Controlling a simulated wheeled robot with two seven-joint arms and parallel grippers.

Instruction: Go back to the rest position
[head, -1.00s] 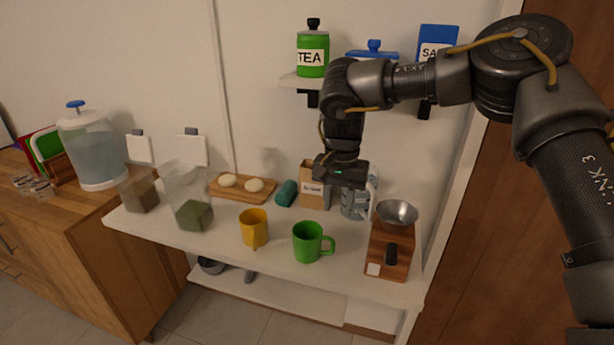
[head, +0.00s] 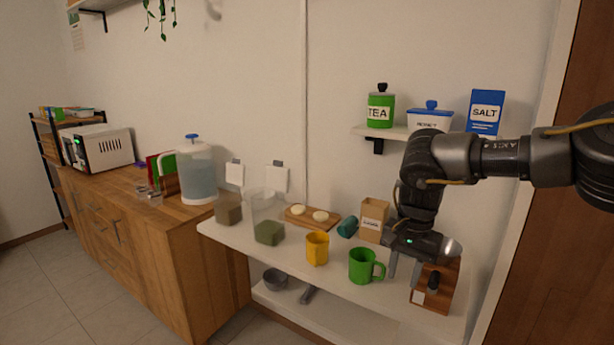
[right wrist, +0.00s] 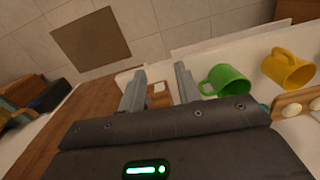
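My right gripper (head: 403,274) is in the head view at the right, in front of the wooden grinder (head: 440,290), and hides part of it. Its two fingers are apart and empty, as the right wrist view also shows (right wrist: 160,88). The green mug (head: 361,266) stands on the white table just left of the gripper; it also shows in the right wrist view (right wrist: 227,81). The yellow mug (head: 317,249) stands further left. My left gripper is in neither view.
A shelf (head: 392,132) above holds a green TEA jar (head: 380,110), a blue-and-white pot (head: 430,119) and a blue SALT box (head: 485,112). A paper bag (head: 373,220) stands behind the mugs. Clear containers, a bread board (head: 300,222) and a water dispenser (head: 197,175) are left.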

